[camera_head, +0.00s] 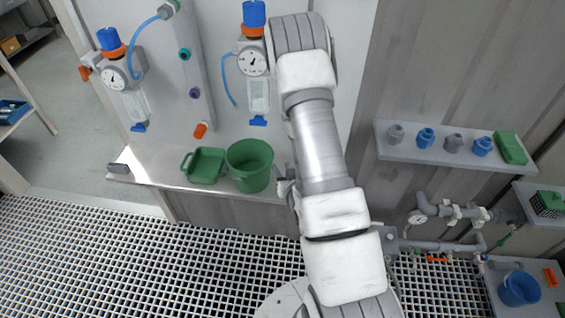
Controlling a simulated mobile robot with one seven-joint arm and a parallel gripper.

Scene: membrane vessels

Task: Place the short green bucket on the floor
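A round, open-topped green bucket (250,178) stands upright on the metal ledge below the wall panel. Just left of it on the same ledge is a lower, squarish green container (204,178) with a handle on its left side. My gripper (281,183) is just right of the round bucket, near the ledge's right end. It is mostly hidden behind my arm, so I cannot tell if its fingers are open or touch the bucket. The floor is a pale grating (110,255) in front of and below the ledge.
Gauged filter units (254,62) hang above. A shelf (400,155) with fittings, pipework (440,245) and a blue bucket (518,291) are at right. The grating at left is clear.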

